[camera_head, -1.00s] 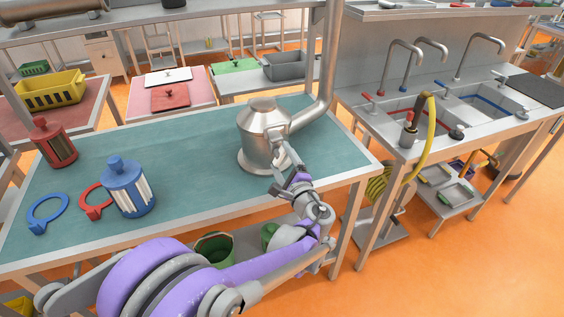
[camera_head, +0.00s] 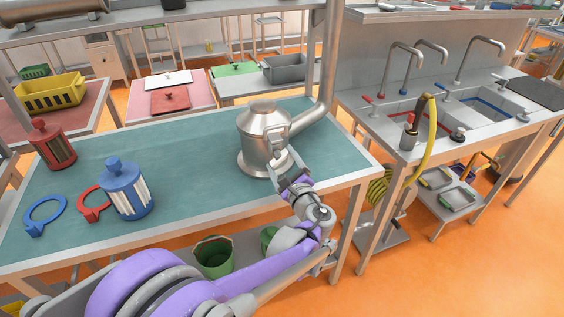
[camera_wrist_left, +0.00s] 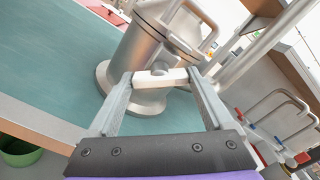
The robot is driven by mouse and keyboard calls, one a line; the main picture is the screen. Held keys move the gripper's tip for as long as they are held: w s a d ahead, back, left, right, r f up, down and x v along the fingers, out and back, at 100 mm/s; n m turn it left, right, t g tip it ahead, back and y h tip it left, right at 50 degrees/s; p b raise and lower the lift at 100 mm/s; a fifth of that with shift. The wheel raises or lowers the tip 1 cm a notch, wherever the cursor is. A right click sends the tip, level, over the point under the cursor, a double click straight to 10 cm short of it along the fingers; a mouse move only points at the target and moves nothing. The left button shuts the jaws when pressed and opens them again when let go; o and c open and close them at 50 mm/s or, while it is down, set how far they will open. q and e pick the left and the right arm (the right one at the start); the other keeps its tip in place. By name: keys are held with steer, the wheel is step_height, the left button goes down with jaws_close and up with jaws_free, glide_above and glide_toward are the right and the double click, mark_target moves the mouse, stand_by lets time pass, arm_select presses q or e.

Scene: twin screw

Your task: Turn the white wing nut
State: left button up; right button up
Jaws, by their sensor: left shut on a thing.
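The white wing nut (camera_wrist_left: 160,78) shows in the left wrist view as a short white bar on the front of a grey metal pot (camera_wrist_left: 143,50). The pot also shows in the head view (camera_head: 262,130), standing on the teal table. My left gripper (camera_wrist_left: 160,79) is shut on the wing nut, with one finger at each end of the bar. In the head view my left gripper (camera_head: 281,160) is at the near side of the pot, and I cannot make out the wing nut there. My right gripper is in neither view.
A pipe (camera_head: 316,112) runs from the pot up to a post. A blue canister (camera_head: 126,190), a red canister (camera_head: 53,144), a blue ring (camera_head: 34,227) and a red ring (camera_head: 85,209) are on the table's left. Sinks are at right. The middle of the table is clear.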

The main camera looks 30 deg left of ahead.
arm_select(q)
steer(key=o, duration=1.1)
steer(key=shift+o, duration=0.2)
steer(key=v, duration=1.1)
steer(key=shift+b, duration=0.3)
steer(key=shift+c, duration=0.3)
